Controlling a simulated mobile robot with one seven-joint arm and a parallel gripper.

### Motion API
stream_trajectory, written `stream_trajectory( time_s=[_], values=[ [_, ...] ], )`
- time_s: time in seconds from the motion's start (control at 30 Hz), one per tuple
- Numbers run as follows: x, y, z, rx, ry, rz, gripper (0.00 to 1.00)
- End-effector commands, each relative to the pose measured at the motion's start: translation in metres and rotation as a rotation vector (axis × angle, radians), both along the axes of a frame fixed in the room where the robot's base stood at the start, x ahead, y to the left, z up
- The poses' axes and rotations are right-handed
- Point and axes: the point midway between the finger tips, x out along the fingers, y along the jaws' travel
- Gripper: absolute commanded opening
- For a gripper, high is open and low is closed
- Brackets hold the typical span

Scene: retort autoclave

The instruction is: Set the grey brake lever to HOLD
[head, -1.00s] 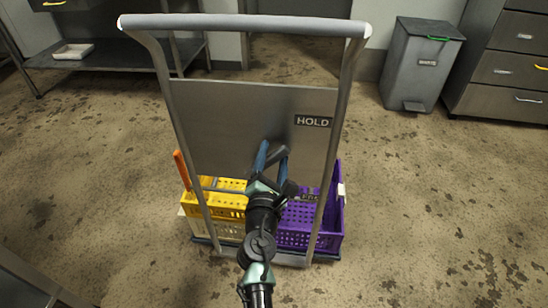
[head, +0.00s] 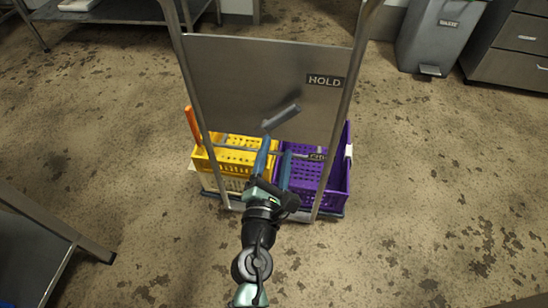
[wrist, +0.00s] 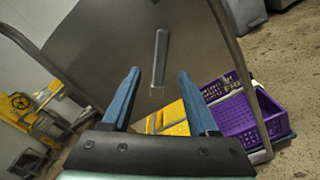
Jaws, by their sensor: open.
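The grey brake lever (head: 281,117) is on the cart's metal panel (head: 225,75), slanting up to the right in the head view. The wrist view also shows the lever (wrist: 160,57), nearly upright in that picture. The HOLD label (head: 325,81) is above and right of the lever. A lower label (head: 317,155), partly readable as FRE, is below and right. My gripper (head: 275,146) is open, with its blue fingers just below the lever. In the wrist view my gripper (wrist: 158,75) has the lever ahead, between the two fingertips in the picture. Nothing is held.
An orange handle (head: 193,125) sticks up at the left. A grey waste bin (head: 436,38) stands upper right. The floor on both sides is mostly clear.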

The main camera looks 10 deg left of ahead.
Motion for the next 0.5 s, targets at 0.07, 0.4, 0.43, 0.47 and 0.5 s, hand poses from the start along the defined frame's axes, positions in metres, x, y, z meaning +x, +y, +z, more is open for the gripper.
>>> stream_trajectory(
  time_s=[0.07,0.4,0.43,0.47,0.5],
  values=[
    [-0.010,0.001,-0.001,0.001,0.002,0.001,0.60],
    [-0.020,0.001,0.000,0.000,-0.001,0.002,0.60],
    [-0.020,0.001,0.000,0.000,-0.001,0.002,0.60],
    [-0.020,0.001,0.000,0.000,-0.001,0.002,0.60],
    [-0.020,0.001,0.000,0.000,-0.001,0.001,0.60]
  ],
)
